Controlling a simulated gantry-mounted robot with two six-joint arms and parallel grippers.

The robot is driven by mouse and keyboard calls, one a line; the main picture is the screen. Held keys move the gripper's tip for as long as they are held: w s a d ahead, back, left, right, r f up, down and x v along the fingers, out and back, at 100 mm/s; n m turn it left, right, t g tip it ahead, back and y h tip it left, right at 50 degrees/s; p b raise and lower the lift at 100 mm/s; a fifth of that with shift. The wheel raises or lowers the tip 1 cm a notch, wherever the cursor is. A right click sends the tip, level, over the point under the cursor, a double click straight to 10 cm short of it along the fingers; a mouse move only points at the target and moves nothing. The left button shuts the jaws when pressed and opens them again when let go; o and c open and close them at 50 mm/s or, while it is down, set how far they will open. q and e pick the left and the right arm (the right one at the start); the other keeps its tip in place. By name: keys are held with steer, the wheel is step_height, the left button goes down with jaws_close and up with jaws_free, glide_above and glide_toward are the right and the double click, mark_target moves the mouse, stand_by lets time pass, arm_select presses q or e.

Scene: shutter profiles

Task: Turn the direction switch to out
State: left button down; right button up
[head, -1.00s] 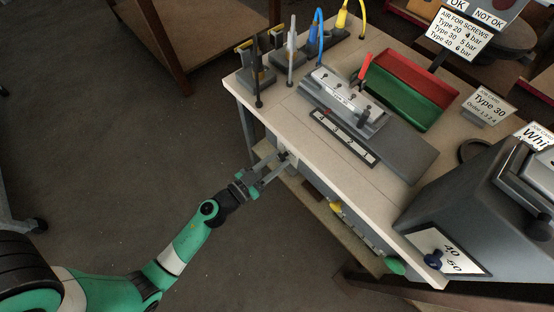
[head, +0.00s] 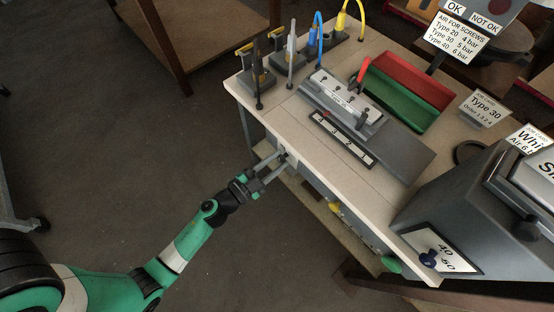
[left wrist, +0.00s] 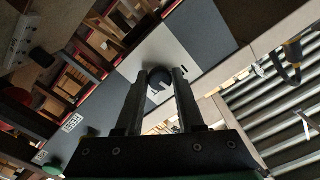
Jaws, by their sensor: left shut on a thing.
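The direction switch is a dark round knob (left wrist: 159,75) on a pale plate (left wrist: 168,48) with small dark marks beside it, too small to read surely. The plate is on the front side of the workbench, below the top's edge. My left gripper (head: 280,156) reaches it from the left in the head view. In the left wrist view its two fingers (left wrist: 159,80) are shut on the knob, one on each side. The fingers hide part of the knob, so its exact pointing is hard to tell. My right gripper is not in view.
The workbench top (head: 275,115) carries a grey fixture (head: 340,100), a red and green bin (head: 405,95) and several standing tools. A yellow knob (head: 335,207) and a green knob (head: 391,264) are along the bench front.

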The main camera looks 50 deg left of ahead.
arm_select(q)
steer(key=m, duration=1)
steer(key=shift+m, duration=0.3)
stand_by(0.4)
steer(key=c, duration=0.5)
jaws_free()
steer(key=shift+c, duration=0.2)
steer(key=shift+s, duration=0.1)
steer(key=s+p, duration=0.2)
steer(key=s, duration=0.9)
steer(key=shift+s+d, duration=0.15)
steer(key=shift+s, duration=0.1)
